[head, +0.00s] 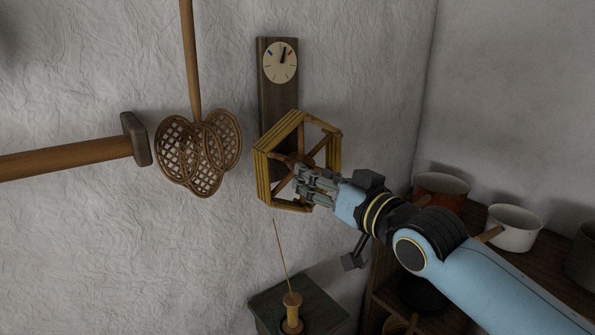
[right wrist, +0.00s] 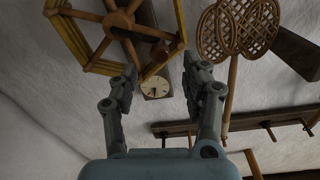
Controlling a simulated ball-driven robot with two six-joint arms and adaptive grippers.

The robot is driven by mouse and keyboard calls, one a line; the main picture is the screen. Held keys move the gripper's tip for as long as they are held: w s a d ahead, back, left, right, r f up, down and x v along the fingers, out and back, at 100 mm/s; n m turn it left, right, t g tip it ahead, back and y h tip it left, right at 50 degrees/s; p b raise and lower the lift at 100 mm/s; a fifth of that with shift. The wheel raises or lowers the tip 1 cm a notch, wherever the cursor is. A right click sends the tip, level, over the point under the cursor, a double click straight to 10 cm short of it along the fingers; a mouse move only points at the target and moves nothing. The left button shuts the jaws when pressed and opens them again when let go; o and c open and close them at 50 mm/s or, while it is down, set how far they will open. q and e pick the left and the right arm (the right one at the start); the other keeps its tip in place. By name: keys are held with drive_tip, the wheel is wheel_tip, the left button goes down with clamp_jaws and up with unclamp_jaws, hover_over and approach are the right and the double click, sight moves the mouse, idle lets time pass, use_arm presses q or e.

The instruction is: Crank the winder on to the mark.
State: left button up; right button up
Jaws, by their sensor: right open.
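The winder (head: 262,175) is a six-sided reel wound with yellow thread, with wooden spokes, on a dark upright board (head: 278,95). Above it is a pale dial (head: 280,62) with a black pointer, a blue mark at upper left and a red mark at upper right. The pointer stands nearly upright, leaning right, between the marks and nearer the red. My right gripper (head: 302,182) is open at the reel's front. My left gripper is not in view.
A wicker beater (head: 203,155) hangs left of the winder, beside a mallet (head: 135,140). Below stands a thread spool (head: 292,310) on a dark stand. At right a shelf holds an orange pot (head: 440,186) and a white pot (head: 515,228). A peg rail (right wrist: 245,124) shows in the wrist view.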

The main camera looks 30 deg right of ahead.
drive_tip(key=w, duration=0.6)
drive_tip(key=shift+a, duration=0.25)
drive_tip(key=shift+c, duration=0.8)
drive_tip(key=c, duration=0.7)
clamp_jaws()
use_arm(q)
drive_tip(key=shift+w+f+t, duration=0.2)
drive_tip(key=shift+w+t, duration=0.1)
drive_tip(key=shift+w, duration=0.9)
